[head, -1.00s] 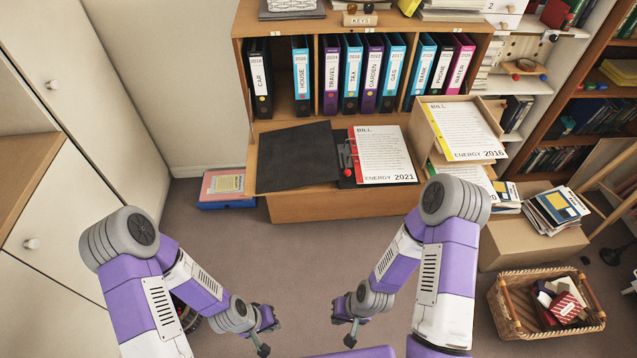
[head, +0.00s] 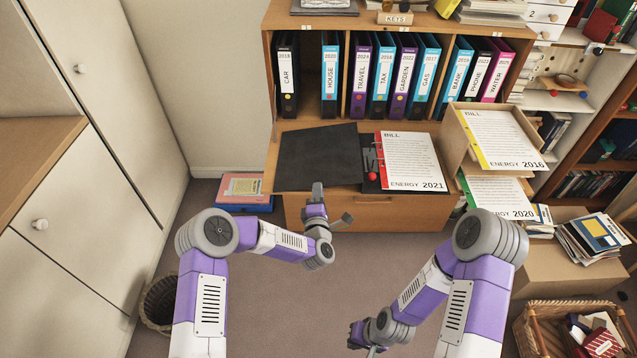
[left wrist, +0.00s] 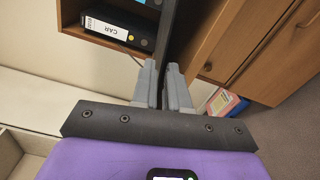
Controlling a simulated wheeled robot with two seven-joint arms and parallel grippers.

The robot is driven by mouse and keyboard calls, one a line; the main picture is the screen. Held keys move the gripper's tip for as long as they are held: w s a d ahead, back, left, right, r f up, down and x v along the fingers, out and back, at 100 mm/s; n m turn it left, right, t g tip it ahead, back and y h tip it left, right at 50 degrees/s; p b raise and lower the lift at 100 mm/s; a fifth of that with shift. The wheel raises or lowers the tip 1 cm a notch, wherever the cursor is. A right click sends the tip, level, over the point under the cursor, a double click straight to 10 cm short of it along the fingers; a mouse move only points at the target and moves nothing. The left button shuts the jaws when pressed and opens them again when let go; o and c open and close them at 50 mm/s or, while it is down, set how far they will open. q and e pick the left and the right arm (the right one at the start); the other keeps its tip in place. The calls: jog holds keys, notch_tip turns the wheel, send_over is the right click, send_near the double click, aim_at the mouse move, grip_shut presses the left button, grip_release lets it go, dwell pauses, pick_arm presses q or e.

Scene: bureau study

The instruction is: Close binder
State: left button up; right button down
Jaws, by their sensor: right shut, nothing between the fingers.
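The open binder lies on the bureau's fold-down top. My left gripper (head: 318,194) is at the bureau's front edge, just below the cover in the head view. In the left wrist view its two fingers (left wrist: 163,88) are apart, with a dark edge, seemingly the cover, showing between them; I cannot tell whether they touch it. My right gripper (head: 366,343) is low over the floor, shut and empty.
Upright labelled binders (head: 404,75) fill the shelf behind, with a gap beside CAR. An open drawer box (head: 455,150) with papers stands right of the binder. A wicker basket (head: 530,335) and a box with magazines (head: 560,262) are at right. Cabinets (head: 85,200) stand at left.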

aim_at(318, 180)
pick_arm(q)
jog(key=shift+w+f+b, duration=0.1)
jog(key=shift+w+b, duration=0.35)
jog(key=shift+w, duration=2.2)
jog(key=shift+c, duration=0.2)
grip_shut()
